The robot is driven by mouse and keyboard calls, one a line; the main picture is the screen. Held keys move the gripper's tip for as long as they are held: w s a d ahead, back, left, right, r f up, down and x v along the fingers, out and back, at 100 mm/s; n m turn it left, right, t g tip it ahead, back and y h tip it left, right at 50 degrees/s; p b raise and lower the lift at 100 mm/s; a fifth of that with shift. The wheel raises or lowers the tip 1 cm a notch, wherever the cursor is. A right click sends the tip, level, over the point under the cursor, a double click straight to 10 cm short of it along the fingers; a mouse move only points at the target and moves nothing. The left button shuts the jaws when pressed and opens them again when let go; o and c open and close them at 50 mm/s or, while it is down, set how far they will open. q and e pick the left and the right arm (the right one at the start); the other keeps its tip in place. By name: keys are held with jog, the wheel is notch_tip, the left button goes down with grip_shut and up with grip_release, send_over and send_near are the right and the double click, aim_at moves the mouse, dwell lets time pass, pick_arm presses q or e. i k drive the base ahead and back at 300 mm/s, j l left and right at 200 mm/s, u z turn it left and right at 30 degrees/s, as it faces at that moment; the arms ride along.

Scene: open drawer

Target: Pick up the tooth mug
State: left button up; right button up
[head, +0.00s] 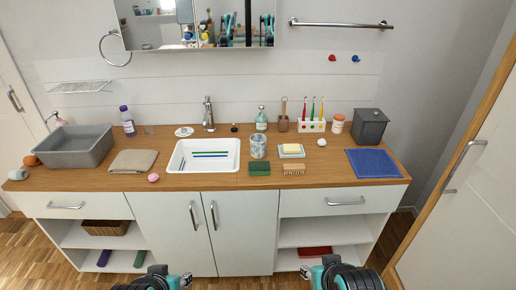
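A marbled grey-green cup (258,147), which looks like the tooth mug, stands upright on the wooden counter just right of the sink. Nothing holds it. My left gripper (186,281) is at the bottom edge of the view, in front of the cabinet and well below the counter. My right gripper (305,272) is also low, in front of the right shelves. Both are far from the cup. Their fingers are too small and partly cut off to tell open from shut.
The white sink (204,165) lies left of the cup. A green sponge (259,169) sits in front of it, a brush (293,169) and soap dish (291,151) to its right, and a bottle (261,119) behind. A blue cloth (372,163) lies far right. The front drawers are closed.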

aim_at(259, 149)
jog(key=i+l+u, duration=0.15)
jog(key=i, duration=0.25)
jog(key=i+l+u, duration=0.15)
jog(key=i, duration=0.25)
jog(key=i+l+u, duration=0.15)
jog(key=i+l, duration=0.1)
jog(key=i, duration=0.1)
